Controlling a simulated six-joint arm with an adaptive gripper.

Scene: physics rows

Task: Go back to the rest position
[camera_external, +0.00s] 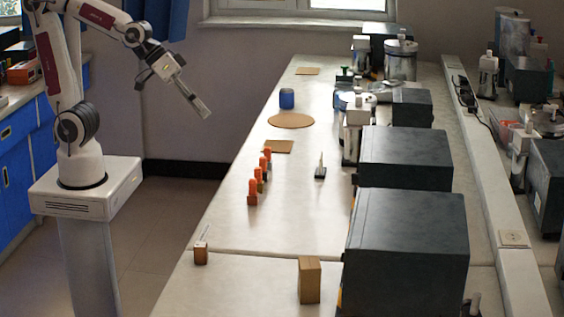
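My gripper (203,110) hangs in the air at the upper left, to the left of the long bench (305,222). Its fingers point down and to the right, and it is apart from everything on the bench. From this angle the fingers overlap, so I cannot tell whether they are open or shut. No held object is visible.
On the bench stand a blue cylinder (287,99), a round brown mat (290,121), several orange-topped items (253,192), a small brown block (201,253) and a tan box (309,280). Dark boxes (405,245) line the right side. Floor space beside my base is clear.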

